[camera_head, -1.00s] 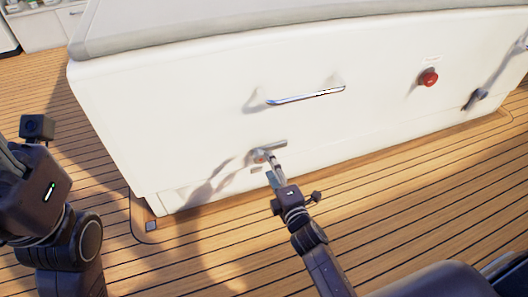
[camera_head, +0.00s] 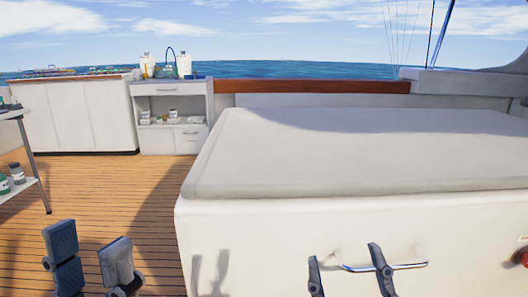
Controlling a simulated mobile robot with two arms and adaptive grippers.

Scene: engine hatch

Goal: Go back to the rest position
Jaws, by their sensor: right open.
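My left gripper (camera_head: 89,238) is at the bottom left, over the wooden deck in the picture. Its two fingers point up, stand apart and hold nothing. My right gripper (camera_head: 344,255) is at the bottom, right of centre, in front of the white engine hatch (camera_head: 260,235). Its two fingers point up, open and empty. In the picture it overlaps the metal handle (camera_head: 408,265) on the hatch front; I cannot tell how far apart they are. The hatch has a grey padded top (camera_head: 330,160). Both arms below the fingers are out of view.
A red button (camera_head: 523,258) is at the right edge. White cabinets (camera_head: 90,118) and an open shelf unit (camera_head: 172,105) with bottles stand at the back left. A table with shelves (camera_head: 38,165) is at the left edge. The deck (camera_head: 110,190) between is clear.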

